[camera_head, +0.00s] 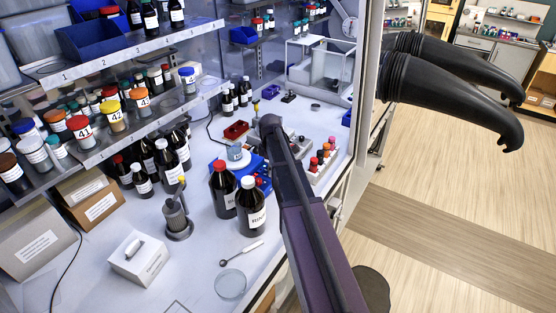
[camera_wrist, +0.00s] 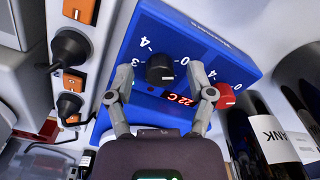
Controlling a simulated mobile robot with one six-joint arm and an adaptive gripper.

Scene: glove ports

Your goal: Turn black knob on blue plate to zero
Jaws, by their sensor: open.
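In the wrist view, the black knob (camera_wrist: 160,68) sits on the blue plate (camera_wrist: 195,40), with white numbers printed around it. Which number it points at is not clear. My gripper (camera_wrist: 160,74) is open, with one finger on the left of the knob and the other on the right. Gaps show between the knob and both fingertips, and I cannot tell their depth relative to it. A red knob (camera_wrist: 226,96) and a lit display (camera_wrist: 178,97) reading 22 C are also on the plate, close to the right finger. In the head view, the knob cannot be made out behind my arm.
Dark bottles (camera_wrist: 284,128) stand right of the plate in the wrist view. Black knobs on orange mounts (camera_wrist: 72,48) are at the left. In the head view, dark bottles (camera_head: 224,190) stand left of my arm, and a rack of coloured-cap vials (camera_head: 322,160) is at its right.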

